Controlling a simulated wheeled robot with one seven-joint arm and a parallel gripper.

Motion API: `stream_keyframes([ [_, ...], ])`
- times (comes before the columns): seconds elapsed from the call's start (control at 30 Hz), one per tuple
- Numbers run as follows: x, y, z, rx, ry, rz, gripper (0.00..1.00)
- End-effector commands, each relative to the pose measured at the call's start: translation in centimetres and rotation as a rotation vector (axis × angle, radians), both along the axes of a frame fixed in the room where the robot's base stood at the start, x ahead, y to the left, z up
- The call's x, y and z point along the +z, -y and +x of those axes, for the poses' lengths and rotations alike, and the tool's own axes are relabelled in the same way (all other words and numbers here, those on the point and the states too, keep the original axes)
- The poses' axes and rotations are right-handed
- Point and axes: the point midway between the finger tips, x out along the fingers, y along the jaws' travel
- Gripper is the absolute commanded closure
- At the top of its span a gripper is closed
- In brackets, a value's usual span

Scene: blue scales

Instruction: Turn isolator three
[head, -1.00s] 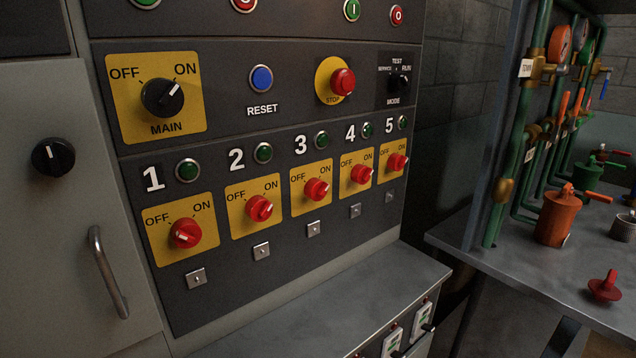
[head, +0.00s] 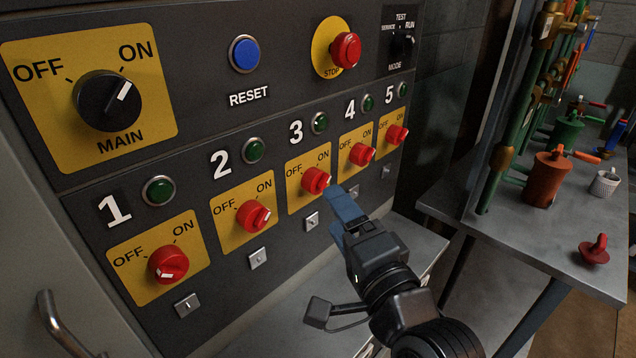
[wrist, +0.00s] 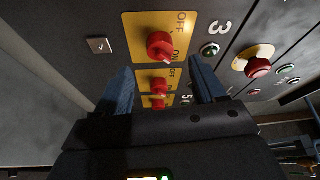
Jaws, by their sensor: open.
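Isolator three is a red rotary knob (head: 315,180) on a yellow OFF/ON plate (head: 294,203) below the number 3. Its pale mark seems to point to the right, toward the ON side; its exact angle is hard to tell. My gripper (head: 341,205), with blue fingers, is just right of and below this knob in the head view. In the wrist view the gripper (wrist: 160,72) is open and empty. There the isolator three knob (wrist: 160,45) shows just beyond the fingertips, roughly centred between them and apart from them.
Similar red knobs stand in the row: two (head: 253,215) and one (head: 168,264) to the left, four (head: 362,154) and five (head: 396,134) to the right. A red stop button (head: 345,50) is above. A metal bench with valves (head: 548,180) stands at right.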

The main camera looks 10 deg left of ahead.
Motion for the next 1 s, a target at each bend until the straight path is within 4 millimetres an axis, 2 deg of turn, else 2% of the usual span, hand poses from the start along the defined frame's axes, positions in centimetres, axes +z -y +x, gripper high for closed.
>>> stream_keyframes([
  [0.3, 0.5, -2.4, 4.1, -0.001, 0.002, -0.001, 0.31],
  [0.43, 0.5, -3.0, 5.3, -0.002, 0.001, -0.001, 0.31],
  [0.83, 0.5, -3.4, 6.0, -0.002, 0.002, -0.002, 0.31],
  [1.0, 0.5, -3.4, 6.0, -0.002, 0.002, -0.002, 0.47],
])
